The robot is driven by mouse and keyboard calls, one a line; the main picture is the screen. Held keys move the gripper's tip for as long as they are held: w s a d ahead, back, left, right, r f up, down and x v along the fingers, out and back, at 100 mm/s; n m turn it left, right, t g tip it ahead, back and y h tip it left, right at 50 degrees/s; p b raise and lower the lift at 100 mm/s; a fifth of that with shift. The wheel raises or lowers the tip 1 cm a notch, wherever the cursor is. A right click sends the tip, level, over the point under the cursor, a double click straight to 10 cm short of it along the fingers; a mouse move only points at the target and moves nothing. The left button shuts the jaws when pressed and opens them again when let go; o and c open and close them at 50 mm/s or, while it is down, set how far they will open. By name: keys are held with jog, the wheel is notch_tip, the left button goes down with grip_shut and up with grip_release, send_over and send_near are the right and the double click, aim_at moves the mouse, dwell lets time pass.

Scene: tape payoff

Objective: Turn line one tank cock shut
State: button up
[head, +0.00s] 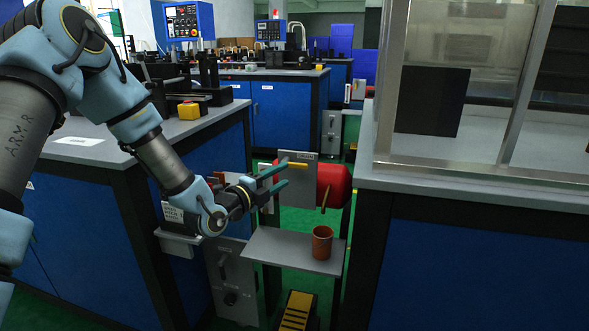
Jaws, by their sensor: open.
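A red tank (338,182) lies on a stand between two blue benches. A grey plate (300,180) with a small label, too small to read, stands in front of its left part. A yellow lever (298,165) lies about level on this plate. A brass-coloured lever (325,199) hangs steeply at the tank's front. I cannot tell which lever is the line one cock. My gripper (285,173) has teal fingers spread apart, pointing right. It is open and empty, with its tips close to the plate's left side and the yellow lever. Contact cannot be told.
A reddish-brown cup (322,242) stands on a grey shelf (275,246) below the tank. A yellow-striped pedal (297,309) is on the floor. The left bench (75,155) carries a yellow box (188,110). A framed, glazed enclosure (400,165) stands on the right bench.

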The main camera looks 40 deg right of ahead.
aim_at(298, 167)
jog(key=d, duration=0.2)
jog(key=w+d, duration=0.1)
jog(key=d, duration=0.5)
jog(key=shift+w+p, duration=0.25)
jog(key=shift+p, duration=0.05)
grip_shut()
dwell(1.0)
